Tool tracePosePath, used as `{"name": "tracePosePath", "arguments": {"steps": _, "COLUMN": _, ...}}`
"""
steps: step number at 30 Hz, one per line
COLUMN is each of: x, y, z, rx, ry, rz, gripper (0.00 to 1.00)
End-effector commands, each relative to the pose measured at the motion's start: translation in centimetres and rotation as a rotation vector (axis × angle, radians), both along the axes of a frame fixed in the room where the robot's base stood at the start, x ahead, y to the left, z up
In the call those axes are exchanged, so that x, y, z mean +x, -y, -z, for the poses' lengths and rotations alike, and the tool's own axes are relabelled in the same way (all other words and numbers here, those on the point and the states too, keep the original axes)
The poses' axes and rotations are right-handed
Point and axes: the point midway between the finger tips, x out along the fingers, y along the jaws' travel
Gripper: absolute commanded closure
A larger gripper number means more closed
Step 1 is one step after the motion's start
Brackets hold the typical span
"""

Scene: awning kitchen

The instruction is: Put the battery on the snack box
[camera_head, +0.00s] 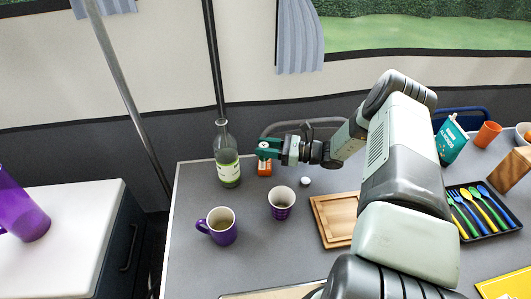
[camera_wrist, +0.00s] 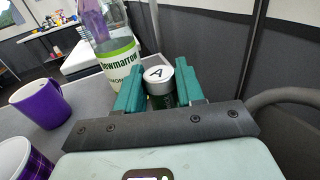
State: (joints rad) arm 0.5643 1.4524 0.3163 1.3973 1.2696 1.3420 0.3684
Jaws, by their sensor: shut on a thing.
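My gripper (camera_head: 268,150) is at the back left of the grey table, beside the glass bottle. Its green fingers are shut on the battery (camera_wrist: 159,74), which is upright, with a pale top marked "A" and a dark green side in the wrist view. A small orange box with a pale label (camera_head: 265,168), apparently the snack box, is directly below the fingers in the head view. It is hidden in the wrist view. I cannot tell whether the battery touches it.
The bottle (camera_head: 227,160) stands close left of my gripper. A purple mug (camera_head: 221,233), a purple cup (camera_head: 281,208) and a small white object (camera_head: 305,181) are nearer. A wooden board (camera_head: 330,226), cutlery tray (camera_head: 494,230) and teal carton (camera_head: 451,140) are to the right.

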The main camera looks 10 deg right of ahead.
Motion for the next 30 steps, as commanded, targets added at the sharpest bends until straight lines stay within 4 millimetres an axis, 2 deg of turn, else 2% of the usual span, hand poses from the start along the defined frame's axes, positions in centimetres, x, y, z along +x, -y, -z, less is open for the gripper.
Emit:
{"name": "tracePosePath", "arguments": {"steps": 4, "x": 0.0, "y": -0.1, "z": 2.1, "rx": 0.001, "ry": -0.001, "rz": -0.001, "gripper": 0.97}}
{"name": "tracePosePath", "arguments": {"steps": 15, "x": 0.0, "y": 0.0, "z": 2.6, "rx": 0.001, "ry": 0.000, "rz": -0.001, "gripper": 0.97}}
{"name": "tracePosePath", "arguments": {"steps": 16, "x": 0.0, "y": 0.0, "z": 2.6, "rx": 0.000, "ry": 0.000, "rz": -0.001, "gripper": 0.58}}
{"name": "tracePosePath", "arguments": {"steps": 20, "x": 0.0, "y": 0.0, "z": 2.5, "rx": 0.000, "ry": 0.000, "rz": -0.001, "gripper": 0.38}}
{"name": "tracePosePath", "arguments": {"steps": 30, "x": 0.0, "y": 0.0, "z": 2.3, "rx": 0.000, "ry": 0.000, "rz": -0.002, "gripper": 0.36}}
